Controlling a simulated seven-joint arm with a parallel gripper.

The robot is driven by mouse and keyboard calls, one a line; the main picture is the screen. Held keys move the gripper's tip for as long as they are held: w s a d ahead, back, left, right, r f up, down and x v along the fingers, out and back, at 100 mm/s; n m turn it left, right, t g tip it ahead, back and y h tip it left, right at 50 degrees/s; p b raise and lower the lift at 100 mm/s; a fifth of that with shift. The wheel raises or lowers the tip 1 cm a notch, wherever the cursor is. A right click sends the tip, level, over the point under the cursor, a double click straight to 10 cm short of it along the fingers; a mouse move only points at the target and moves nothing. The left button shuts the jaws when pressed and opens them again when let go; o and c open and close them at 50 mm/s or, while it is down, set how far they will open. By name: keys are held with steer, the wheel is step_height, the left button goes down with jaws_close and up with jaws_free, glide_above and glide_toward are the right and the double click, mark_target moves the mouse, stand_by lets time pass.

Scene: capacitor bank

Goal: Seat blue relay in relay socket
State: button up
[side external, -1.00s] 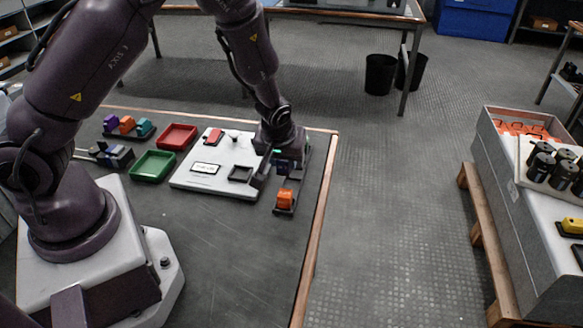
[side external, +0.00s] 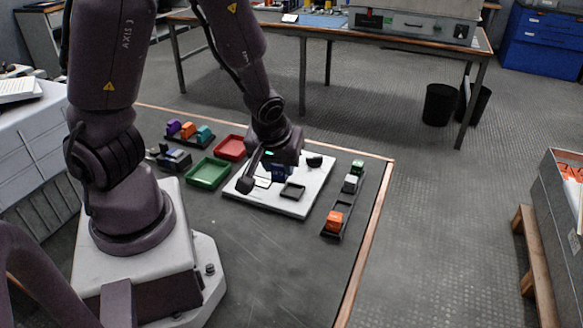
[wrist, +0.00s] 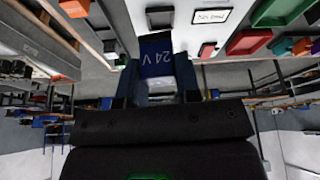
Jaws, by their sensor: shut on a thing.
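My gripper (side external: 279,166) is shut on the blue relay (side external: 279,173) and holds it above the white board (side external: 313,181). In the wrist view the blue relay (wrist: 156,52) sits between my fingers, its "24 V" marking upside down. The relay socket appears to be the dark square frame (side external: 292,192) on the board, just right of and below the relay in the side view. It looks empty there. In the wrist view a dark frame (wrist: 160,16) shows beyond the relay, partly cut by it. The gap between relay and board cannot be judged exactly.
A rack (side external: 343,205) at the right holds orange, grey-white and green blocks with a gap between. A green tray (side external: 208,173) and a red tray (side external: 231,148) stand left of the board. A dark knob (side external: 314,160) rises near its back edge. The front table is clear.

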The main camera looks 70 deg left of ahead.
steer(key=w+a+f, duration=0.2)
steer(key=a+f, duration=0.1)
steer(key=a, duration=0.4)
steer(key=shift+m, duration=0.7)
steer(key=shift+w+d+f, duration=0.1)
steer(key=shift+w+f, duration=0.45)
steer(key=shift+f, duration=0.35)
steer(key=shift+w+d+f, duration=0.15)
steer(key=shift+w+f, duration=0.4)
steer(key=shift+f, duration=0.35)
steer(key=shift+w+d+f, duration=0.1)
steer(key=shift+w+f, duration=0.45)
steer(key=shift+f, duration=0.35)
steer(key=shift+f, duration=0.3)
steer(key=shift+f, duration=0.3)
steer(key=shift+f, duration=0.5)
steer(key=o, duration=1)
